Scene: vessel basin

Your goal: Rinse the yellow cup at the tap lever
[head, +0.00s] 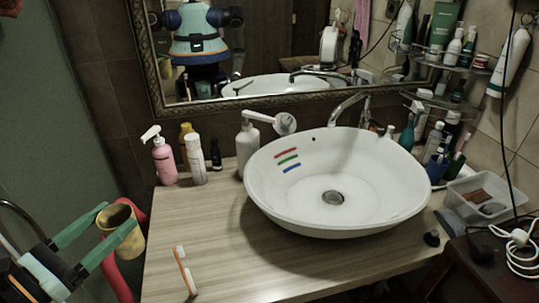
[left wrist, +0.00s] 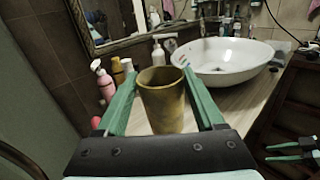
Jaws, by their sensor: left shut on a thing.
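The yellow cup (head: 127,243) is upright, held between the two green fingers of my left gripper (head: 118,228), at the left of the counter. In the left wrist view the cup (left wrist: 163,103) stands between the fingers, open end up. The chrome tap (head: 348,104) rises behind the white basin (head: 262,192), with its upright lever part (head: 366,108) at the right. The cup is well left of the tap and basin. My right gripper (left wrist: 288,152) shows small at the right edge of the left wrist view, its green fingers apart and empty. It is not in the head view.
A pink pump bottle (head: 164,160), a white bottle (head: 195,160) and other bottles stand at the back left. A white pump dispenser (head: 247,140) is beside the basin. An orange-white toothbrush (head: 184,271) lies on the wooden counter (head: 222,255). A clear tray (head: 482,200) is at the right.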

